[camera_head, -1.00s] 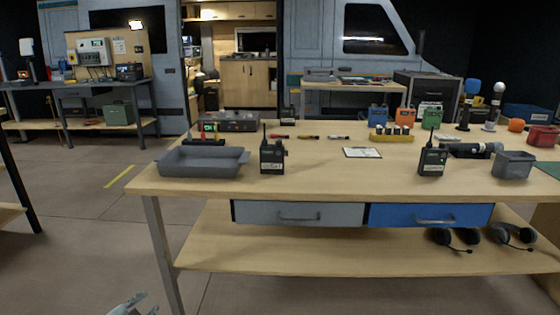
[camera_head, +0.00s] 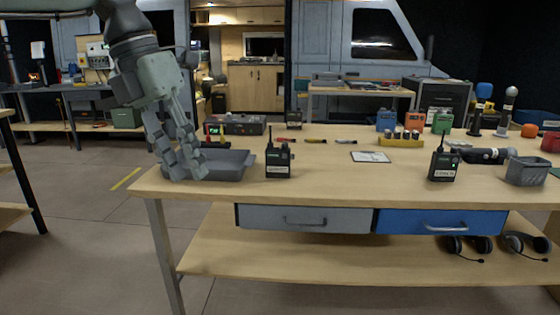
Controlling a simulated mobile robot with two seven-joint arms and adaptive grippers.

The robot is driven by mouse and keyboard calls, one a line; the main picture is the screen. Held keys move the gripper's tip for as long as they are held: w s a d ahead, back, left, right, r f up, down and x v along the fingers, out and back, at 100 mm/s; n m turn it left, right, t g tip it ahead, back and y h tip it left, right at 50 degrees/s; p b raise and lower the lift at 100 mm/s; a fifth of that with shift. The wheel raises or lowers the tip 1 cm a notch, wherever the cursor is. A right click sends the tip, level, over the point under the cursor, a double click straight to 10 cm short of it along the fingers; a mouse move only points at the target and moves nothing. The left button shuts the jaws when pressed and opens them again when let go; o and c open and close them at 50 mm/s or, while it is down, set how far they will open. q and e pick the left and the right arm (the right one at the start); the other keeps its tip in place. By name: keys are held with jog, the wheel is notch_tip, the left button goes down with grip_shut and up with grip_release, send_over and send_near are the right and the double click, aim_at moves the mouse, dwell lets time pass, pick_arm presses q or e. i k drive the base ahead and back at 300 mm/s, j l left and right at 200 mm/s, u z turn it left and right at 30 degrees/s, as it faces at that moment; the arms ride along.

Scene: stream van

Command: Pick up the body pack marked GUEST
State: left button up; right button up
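A black body pack (camera_head: 278,160) with an antenna and a pale label stands upright on the workbench, just right of the grey tray. A second black body pack (camera_head: 444,166) with a label and a small green light stands upright at the right. A third dark pack (camera_head: 294,118) stands at the bench's back edge. The labels are too small for me to tell surely which reads GUEST. My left gripper (camera_head: 186,170) points down in front of the tray's left end, left of the nearest pack. Its fingers look apart and empty. My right gripper is not in view.
The grey tray (camera_head: 236,170) is partly hidden by my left gripper. A white card (camera_head: 370,157), several markers and a yellow holder (camera_head: 401,142) lie behind the packs. A grey bin (camera_head: 526,172) stands far right. The bench (camera_head: 350,184) is clear between the two front packs.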

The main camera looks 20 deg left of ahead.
aim_at(276, 167)
jog(key=i, duration=1.4)
